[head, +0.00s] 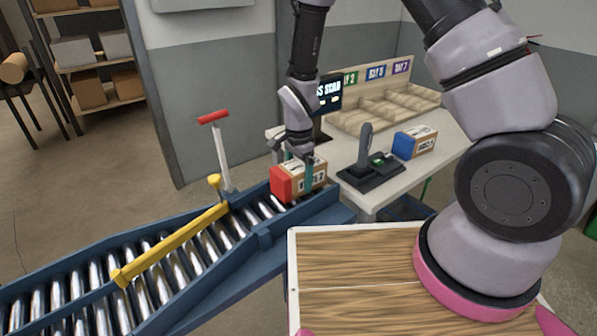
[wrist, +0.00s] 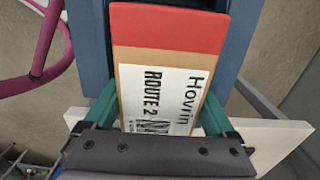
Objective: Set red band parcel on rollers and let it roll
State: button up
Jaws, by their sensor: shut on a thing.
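The red band parcel (head: 301,181) is a brown box with a red end and a white label. It is at the upper end of the roller conveyor (head: 228,232), its red end toward the rollers. In the wrist view the parcel (wrist: 165,60) fills the middle, and its label reads "Hovrin" and "ROUTE 2". My gripper (head: 308,168) is shut on the parcel, with green fingers (wrist: 160,108) on both of its sides. The parcel's underside is hidden, so I cannot tell whether it touches the rollers.
A yellow bar (head: 170,246) crosses above the rollers further down. A red-handled post (head: 219,150) stands behind the conveyor. On the table (head: 375,195) are a black scanner stand (head: 368,165), a blue-ended parcel (head: 415,143) and sorting bins (head: 385,105).

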jog(key=shift+f, duration=0.15)
jog(key=o, duration=1.5)
jog(key=shift+c, duration=0.2)
